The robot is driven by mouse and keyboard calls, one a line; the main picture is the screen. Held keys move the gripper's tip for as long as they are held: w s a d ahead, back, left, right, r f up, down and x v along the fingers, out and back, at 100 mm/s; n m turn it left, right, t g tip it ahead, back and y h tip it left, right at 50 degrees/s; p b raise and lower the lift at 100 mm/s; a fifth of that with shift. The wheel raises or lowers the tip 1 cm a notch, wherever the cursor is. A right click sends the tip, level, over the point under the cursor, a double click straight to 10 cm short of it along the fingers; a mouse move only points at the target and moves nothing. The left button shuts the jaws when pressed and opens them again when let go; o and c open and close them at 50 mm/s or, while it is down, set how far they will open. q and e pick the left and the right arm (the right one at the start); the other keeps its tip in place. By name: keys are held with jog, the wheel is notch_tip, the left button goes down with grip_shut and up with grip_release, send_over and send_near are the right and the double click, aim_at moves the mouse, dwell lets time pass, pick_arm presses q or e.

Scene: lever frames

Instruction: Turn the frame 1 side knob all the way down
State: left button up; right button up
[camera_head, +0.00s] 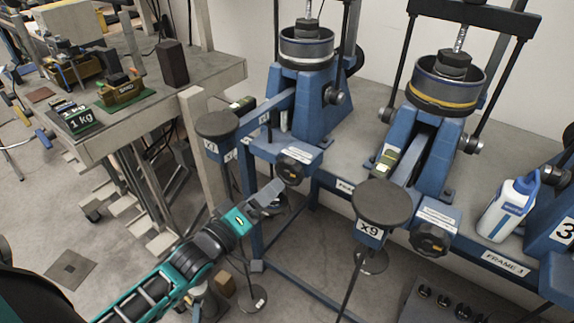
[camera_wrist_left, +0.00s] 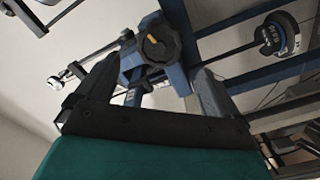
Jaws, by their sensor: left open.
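A black lobed side knob (camera_head: 293,165) sits on the front of the leftmost blue lever frame (camera_head: 307,105). It also shows in the left wrist view as a black knob (camera_wrist_left: 160,43) with a yellow mark. I cannot read a frame number on this unit. My left gripper (camera_head: 268,196) is open and empty, just below and left of the knob. In the left wrist view the knob lies beyond the open fingers (camera_wrist_left: 152,82), roughly between them and apart from them. My right gripper is not in view.
A second blue frame (camera_head: 440,130) with its own black knob (camera_head: 430,238) stands to the right, behind a round weight labelled X9 (camera_head: 382,204). A wash bottle (camera_head: 507,208) stands on the bench. A side table (camera_head: 180,88) is at left.

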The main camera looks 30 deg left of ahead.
aim_at(286, 175)
pick_arm(q)
jog(key=w+b, duration=0.1)
jog(key=w, duration=0.2)
jog(key=w+d+b, duration=0.1)
jog(key=w+b, duration=0.1)
jog(key=w, duration=0.1)
jog(key=w+b, duration=0.2)
jog(key=w, duration=0.1)
jog(key=shift+d+f, duration=0.15)
jog(key=shift+d, duration=0.05)
jog(key=shift+w, duration=0.15)
jog(key=shift+c, duration=1.8)
jog(key=c, duration=1)
jog(key=shift+o, duration=0.2)
